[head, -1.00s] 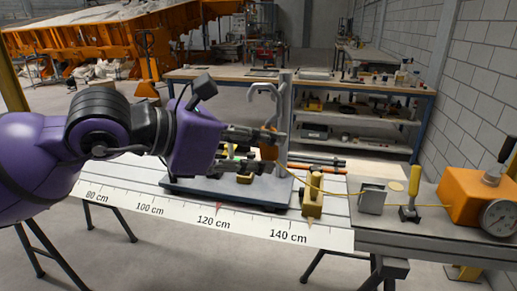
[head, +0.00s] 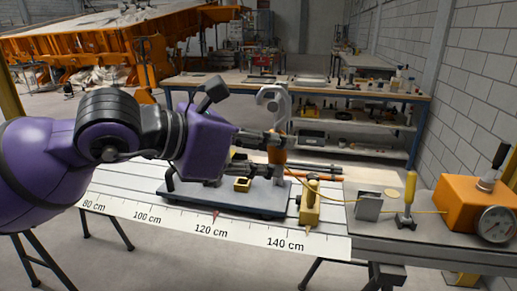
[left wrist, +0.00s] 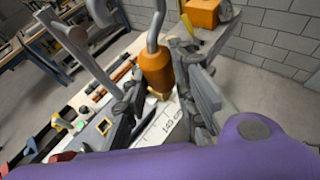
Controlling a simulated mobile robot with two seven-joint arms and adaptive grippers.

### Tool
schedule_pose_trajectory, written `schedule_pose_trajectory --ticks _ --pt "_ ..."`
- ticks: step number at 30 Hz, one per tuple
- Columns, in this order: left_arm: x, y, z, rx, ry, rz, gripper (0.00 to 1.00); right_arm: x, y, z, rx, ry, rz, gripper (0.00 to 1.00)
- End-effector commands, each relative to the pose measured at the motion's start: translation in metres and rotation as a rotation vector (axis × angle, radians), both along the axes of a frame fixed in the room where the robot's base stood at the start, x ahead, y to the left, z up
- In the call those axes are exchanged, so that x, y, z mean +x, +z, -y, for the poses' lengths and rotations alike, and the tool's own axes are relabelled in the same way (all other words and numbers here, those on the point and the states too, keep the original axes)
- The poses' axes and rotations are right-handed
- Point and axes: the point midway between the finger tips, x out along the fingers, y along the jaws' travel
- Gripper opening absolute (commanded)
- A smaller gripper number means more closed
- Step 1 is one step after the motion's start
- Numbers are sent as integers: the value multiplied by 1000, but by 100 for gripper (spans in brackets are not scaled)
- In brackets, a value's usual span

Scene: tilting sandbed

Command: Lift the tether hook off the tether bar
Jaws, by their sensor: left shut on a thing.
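The tether hook has a grey curved top (head: 270,97) and an orange body (head: 277,155). It hangs upright above the blue-grey plate. My left gripper (head: 278,145) comes in from the left and is shut on the orange body. The left wrist view shows the orange body (left wrist: 157,68) between the two fingers, with the grey stem rising above it. A grey upright stands right behind the hook in the head view, and I take it to carry the tether bar. The bar is not clear, so I cannot tell whether the hook touches it. My right gripper is not in view.
A white centimetre scale (head: 160,217) edges the bench. A yellow block (head: 309,207) stands right of the plate (head: 240,203). A yellow cord runs to an orange box (head: 467,203) with a gauge (head: 495,224). A yellow-handled clamp (head: 409,195) stands before it.

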Motion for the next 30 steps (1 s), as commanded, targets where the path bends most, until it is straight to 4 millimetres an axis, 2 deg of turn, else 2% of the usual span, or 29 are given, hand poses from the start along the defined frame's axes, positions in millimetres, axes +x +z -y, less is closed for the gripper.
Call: schedule_pose_trajectory --ticks 21,30 --pt "-8 1 43 -1 -3 2 4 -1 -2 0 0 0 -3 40" --pt "-9 1 49 -1 0 2 4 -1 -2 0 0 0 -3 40"
